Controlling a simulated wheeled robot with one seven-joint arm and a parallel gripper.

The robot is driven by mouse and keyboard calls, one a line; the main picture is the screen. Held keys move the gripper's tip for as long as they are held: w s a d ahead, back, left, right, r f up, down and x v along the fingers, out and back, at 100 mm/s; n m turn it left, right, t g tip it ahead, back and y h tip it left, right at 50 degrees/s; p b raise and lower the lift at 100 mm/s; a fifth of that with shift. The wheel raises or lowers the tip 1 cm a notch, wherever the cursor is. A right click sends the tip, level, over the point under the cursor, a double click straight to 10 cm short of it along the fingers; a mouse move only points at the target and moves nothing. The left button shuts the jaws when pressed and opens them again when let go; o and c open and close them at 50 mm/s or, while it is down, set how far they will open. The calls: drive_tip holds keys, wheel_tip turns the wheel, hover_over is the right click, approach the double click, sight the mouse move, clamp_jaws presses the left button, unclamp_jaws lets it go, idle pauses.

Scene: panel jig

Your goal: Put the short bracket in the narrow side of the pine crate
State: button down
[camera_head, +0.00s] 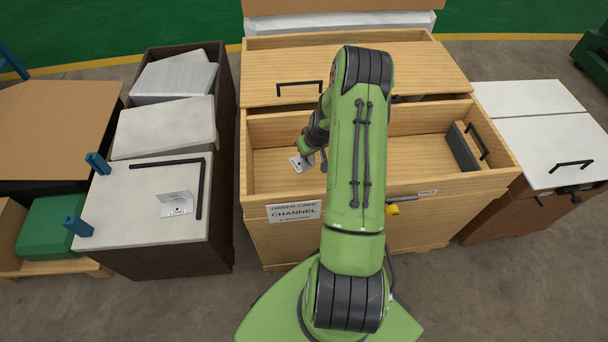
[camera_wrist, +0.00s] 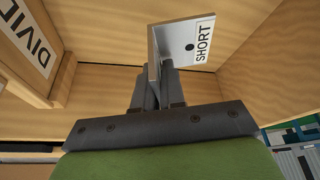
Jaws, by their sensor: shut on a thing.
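The short bracket (camera_head: 302,162) is a small pale angle piece with a hole and a label reading SHORT; the label is clear in the wrist view (camera_wrist: 190,45). My gripper (camera_wrist: 162,78) is shut on its lower edge. In the head view my gripper (camera_head: 308,150) and the bracket are over the left part of the open pine crate (camera_head: 258,202), inside its walls. Whether the bracket touches the floor I cannot tell. My arm hides the crate's middle. A sign starting "DIVI" (camera_wrist: 38,48) shows on wood at left in the wrist view.
A card reading CHANNEL (camera_head: 294,211) is on the crate's front. A dark grey panel (camera_head: 461,148) stands in the crate's right part. A bracket labelled LONG (camera_head: 176,205) lies on the pale table at left. A pale-topped cabinet (camera_head: 545,140) stands at right.

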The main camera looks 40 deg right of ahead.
sight(308, 172)
wheel_tip(308, 172, down, 8)
drive_tip(key=shift+r+b, duration=0.2)
drive_tip(key=shift+b, duration=0.75)
drive_tip(key=shift+f, duration=0.25)
drive_tip(key=c, duration=1.2)
unclamp_jaws()
drive_tip(key=shift+r, duration=0.1)
drive_tip(key=shift+c, duration=0.2)
